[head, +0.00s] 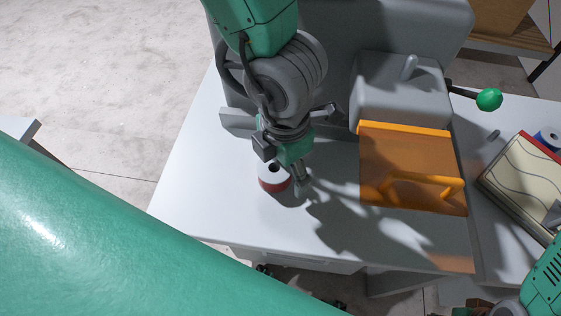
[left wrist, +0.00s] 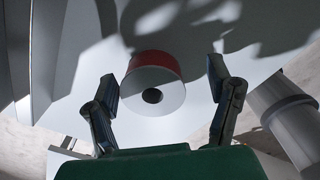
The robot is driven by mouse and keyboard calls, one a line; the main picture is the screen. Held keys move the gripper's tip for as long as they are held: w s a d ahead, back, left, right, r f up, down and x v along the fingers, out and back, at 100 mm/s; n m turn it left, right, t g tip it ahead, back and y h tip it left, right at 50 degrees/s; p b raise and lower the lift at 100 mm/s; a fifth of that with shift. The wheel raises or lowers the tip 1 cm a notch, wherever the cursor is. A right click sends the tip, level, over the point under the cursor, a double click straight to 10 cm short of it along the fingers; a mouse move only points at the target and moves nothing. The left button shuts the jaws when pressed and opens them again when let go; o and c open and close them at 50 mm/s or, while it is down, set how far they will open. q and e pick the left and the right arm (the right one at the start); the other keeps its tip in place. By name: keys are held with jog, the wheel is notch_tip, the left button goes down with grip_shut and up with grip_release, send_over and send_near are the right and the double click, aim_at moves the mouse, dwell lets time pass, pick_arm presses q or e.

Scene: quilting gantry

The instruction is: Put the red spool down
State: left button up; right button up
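The red spool (head: 273,177) stands upright on the pale table, its white end with a dark hole facing up and a red band around its side. The left wrist view also shows the spool (left wrist: 155,85) between the two fingers. My left gripper (head: 286,172) is low over the table at the spool. Its fingers (left wrist: 163,88) are spread, with a visible gap on each side of the spool. In the head view the gripper partly covers the spool.
A grey machine (head: 404,95) with an orange guard (head: 405,130) and handle stands right of the spool. A green knob (head: 489,99) sticks out beyond it. A red-edged patterned panel (head: 522,178) and a blue spool (head: 548,138) lie far right. Table (head: 200,190) left of the spool is clear.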

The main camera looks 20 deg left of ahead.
pick_arm(q)
jog(key=shift+d, duration=0.1)
jog(key=shift+r, duration=0.35)
notch_tip(320, 180, up, 12)
jog(key=a+p, duration=0.1)
jog(key=p, duration=0.2)
jog(key=shift+f, duration=0.25)
jog(key=shift+s, duration=0.15)
